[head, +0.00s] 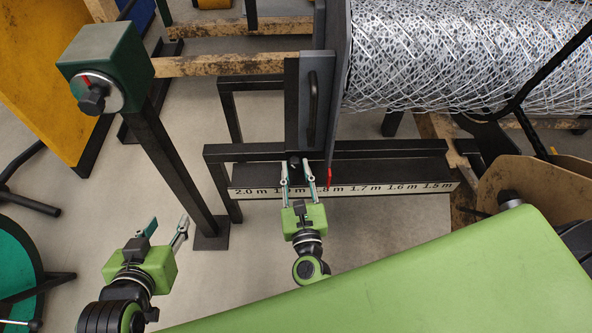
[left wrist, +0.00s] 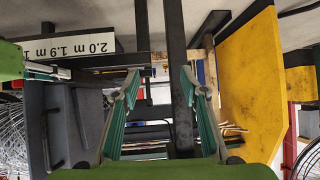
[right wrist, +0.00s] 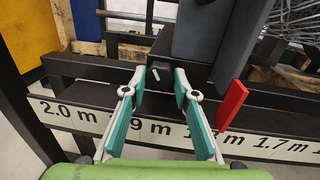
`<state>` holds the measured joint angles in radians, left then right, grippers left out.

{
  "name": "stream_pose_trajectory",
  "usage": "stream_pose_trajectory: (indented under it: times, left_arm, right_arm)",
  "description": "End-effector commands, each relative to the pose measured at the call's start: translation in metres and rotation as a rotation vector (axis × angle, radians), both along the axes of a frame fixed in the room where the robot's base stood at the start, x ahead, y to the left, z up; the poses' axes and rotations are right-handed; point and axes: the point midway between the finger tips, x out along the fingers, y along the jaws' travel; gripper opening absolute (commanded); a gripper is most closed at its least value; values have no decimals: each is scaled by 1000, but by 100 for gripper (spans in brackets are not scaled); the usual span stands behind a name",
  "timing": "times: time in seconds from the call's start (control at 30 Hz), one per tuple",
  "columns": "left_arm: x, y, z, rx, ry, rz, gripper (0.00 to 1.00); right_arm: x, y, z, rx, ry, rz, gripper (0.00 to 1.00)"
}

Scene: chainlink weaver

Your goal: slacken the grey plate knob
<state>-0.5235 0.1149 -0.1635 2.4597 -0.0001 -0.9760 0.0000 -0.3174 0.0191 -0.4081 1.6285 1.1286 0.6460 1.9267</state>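The grey plate (head: 318,95) stands upright beside the wire mesh roll, with a black bar handle on its face. Its small dark knob (head: 294,160) is at its lower end, just above the scale rail. My right gripper (head: 296,168) is open, its fingertips on either side of the knob. The knob also shows in the right wrist view (right wrist: 159,73), between the fingertips, with gaps at both sides. Whether the tips reach fully past it is hard to tell. My left gripper (head: 169,222) is open and empty, low at the left; the left wrist view shows its spread fingers (left wrist: 160,80).
A red pointer (right wrist: 232,105) hangs right of the knob over the scale rail (head: 350,188). A green box (head: 105,58) with another black knob tops a dark post near my left gripper. Wire mesh (head: 460,55) fills the upper right. Bare floor lies between the post and rail.

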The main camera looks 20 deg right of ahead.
Motion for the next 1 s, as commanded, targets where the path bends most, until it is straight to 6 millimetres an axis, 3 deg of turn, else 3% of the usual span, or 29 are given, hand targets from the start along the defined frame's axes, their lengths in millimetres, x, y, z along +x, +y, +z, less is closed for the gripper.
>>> stream_pose_trajectory:
  times: [0.17,0.27,0.5,0.73,1.0]
  left_arm:
    - [-3,0,-1,3,16,-1,40]
    - [-19,6,-15,22,108,6,40]
    - [-77,26,-48,84,387,28,40]
    - [-132,43,-60,130,613,47,40]
    - [-136,44,-56,133,627,48,40]
  right_arm:
    - [0,1,1,-15,5,1,5]
    - [0,1,2,-58,18,1,5]
    - [0,1,3,-211,63,1,5]
    - [0,2,3,-364,108,2,5]
    - [0,2,0,-481,140,4,5]
